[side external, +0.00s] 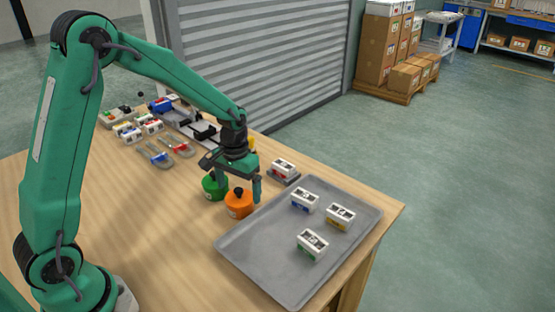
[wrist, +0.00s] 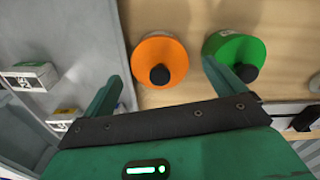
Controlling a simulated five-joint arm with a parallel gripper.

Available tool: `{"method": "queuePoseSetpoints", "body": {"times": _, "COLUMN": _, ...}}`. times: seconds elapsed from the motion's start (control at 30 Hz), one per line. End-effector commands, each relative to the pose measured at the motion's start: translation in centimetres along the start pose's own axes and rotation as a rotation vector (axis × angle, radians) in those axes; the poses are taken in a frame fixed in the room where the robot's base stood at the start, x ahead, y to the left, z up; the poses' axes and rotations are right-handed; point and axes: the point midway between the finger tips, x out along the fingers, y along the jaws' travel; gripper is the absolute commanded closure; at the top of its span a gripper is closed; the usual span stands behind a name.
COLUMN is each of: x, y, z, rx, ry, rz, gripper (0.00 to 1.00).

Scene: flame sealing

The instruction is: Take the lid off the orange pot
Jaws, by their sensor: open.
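The orange pot (side external: 238,208) stands on the wooden table beside the grey tray, a black knob (side external: 239,191) on its top. In the wrist view the orange pot (wrist: 147,55) shows from above, and its black knob (wrist: 159,75) lies between my fingers in the picture. My gripper (wrist: 162,73) is open and empty. In the side view my gripper (side external: 240,183) hangs over the orange pot, pointing down. I cannot tell the exact height gap. The green pot (side external: 212,190) with its black knob stands close beside it; my right finger overlaps it in the wrist view (wrist: 228,47).
The grey tray (side external: 265,268) holds several white blocks, one with a green label (side external: 311,245). Another white block (side external: 284,169) sits on a small grey base behind. Something yellow (side external: 252,144) shows behind my gripper. Tools and blocks crowd the far left. The front table is clear.

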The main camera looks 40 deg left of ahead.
Motion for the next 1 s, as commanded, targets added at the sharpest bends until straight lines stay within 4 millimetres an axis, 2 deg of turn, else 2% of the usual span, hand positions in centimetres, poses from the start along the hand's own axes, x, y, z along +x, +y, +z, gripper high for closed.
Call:
{"method": "queuePoseSetpoints", "body": {"times": 0.17, "x": 1.15, "y": 0.00, "z": 0.01, "rx": 0.000, "ry": 0.000, "rz": 0.000, "gripper": 0.05}}
{"method": "queuePoseSetpoints", "body": {"times": 0.67, "x": 1.18, "y": 0.00, "z": 0.00, "rx": 0.000, "ry": 0.001, "rz": 0.000, "gripper": 0.05}}
{"method": "queuePoseSetpoints", "body": {"times": 0.9, "x": 1.18, "y": 0.00, "z": 0.00, "rx": 0.000, "ry": 0.001, "rz": 0.000, "gripper": 0.52}}
{"method": "queuePoseSetpoints", "body": {"times": 1.0, "x": 1.17, "y": 0.00, "z": -0.01, "rx": 0.000, "ry": 0.001, "rz": 0.000, "gripper": 0.53}}
